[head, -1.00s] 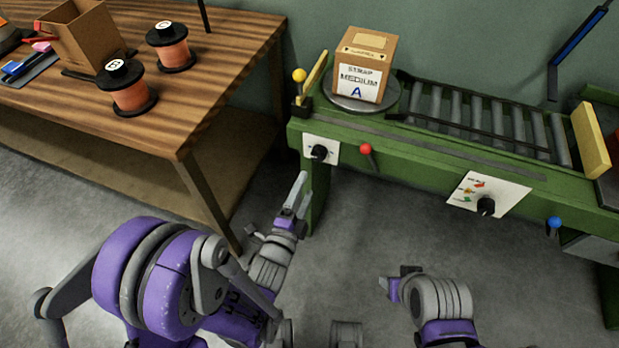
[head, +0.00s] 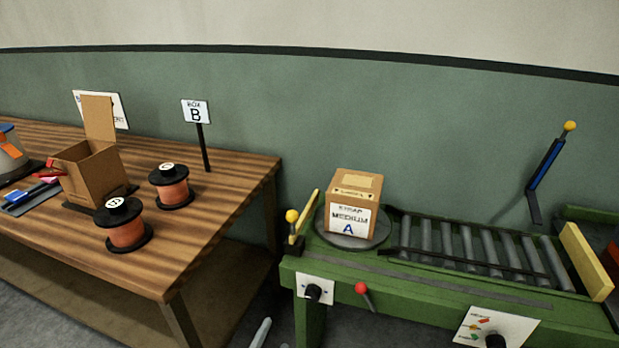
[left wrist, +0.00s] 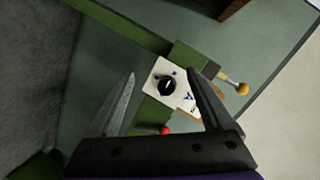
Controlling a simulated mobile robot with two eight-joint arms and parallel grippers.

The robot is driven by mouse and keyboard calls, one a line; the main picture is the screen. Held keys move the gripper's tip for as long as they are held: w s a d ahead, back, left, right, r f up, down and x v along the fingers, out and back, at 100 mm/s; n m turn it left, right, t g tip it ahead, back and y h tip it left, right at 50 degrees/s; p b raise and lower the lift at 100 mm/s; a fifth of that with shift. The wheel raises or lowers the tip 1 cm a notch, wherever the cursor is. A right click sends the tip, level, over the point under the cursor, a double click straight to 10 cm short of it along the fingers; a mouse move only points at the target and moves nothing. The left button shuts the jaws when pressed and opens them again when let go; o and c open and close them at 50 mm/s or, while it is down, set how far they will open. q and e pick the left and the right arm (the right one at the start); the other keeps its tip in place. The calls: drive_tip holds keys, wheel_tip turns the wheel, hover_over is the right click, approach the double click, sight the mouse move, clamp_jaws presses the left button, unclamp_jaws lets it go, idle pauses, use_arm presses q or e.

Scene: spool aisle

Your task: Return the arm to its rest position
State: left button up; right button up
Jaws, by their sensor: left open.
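Only a grey fingertip of my left gripper (head: 262,333) shows at the bottom edge of the head view, low in front of the gap between the wooden table and the green conveyor. The rest of that arm is out of the frame. In the left wrist view my left gripper (left wrist: 158,74) has its two fingers spread with nothing held between them. Behind them is the white panel with a black dial (left wrist: 166,87) on the conveyor's side. My right gripper is not in view.
A cardboard box marked A (head: 352,207) sits on the turntable of the green conveyor (head: 420,285). The wooden table (head: 215,185) at left holds an open carton (head: 92,178) and orange spools (head: 127,233). A red-knobbed lever (head: 362,289) juts from the conveyor front.

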use_arm(q)
drive_tip(key=s+a+n+g+y, duration=0.1)
drive_tip(key=s+a+n+g, duration=0.2)
drive_tip(key=s+n, duration=0.3)
drive_tip(key=s+a+n+g+y, duration=0.1)
drive_tip(key=s+a+n+g, duration=0.25)
drive_tip(key=s, duration=0.45)
drive_tip(key=s+a+n+g+y, duration=0.1)
drive_tip(key=s+a+n+g, duration=0.3)
drive_tip(key=s, duration=0.3)
wheel_tip(320, 180, up, 20)
drive_tip(key=w+d+t+p, duration=0.1)
drive_tip(key=w+p, duration=0.1)
drive_tip(key=p, duration=1.6)
drive_tip(key=shift+w+p, duration=0.25)
drive_tip(key=shift+p, duration=0.05)
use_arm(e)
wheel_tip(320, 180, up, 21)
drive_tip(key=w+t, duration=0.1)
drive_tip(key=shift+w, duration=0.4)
use_arm(q)
drive_tip(key=shift+s+t, duration=0.15)
drive_tip(key=shift+t, duration=0.1)
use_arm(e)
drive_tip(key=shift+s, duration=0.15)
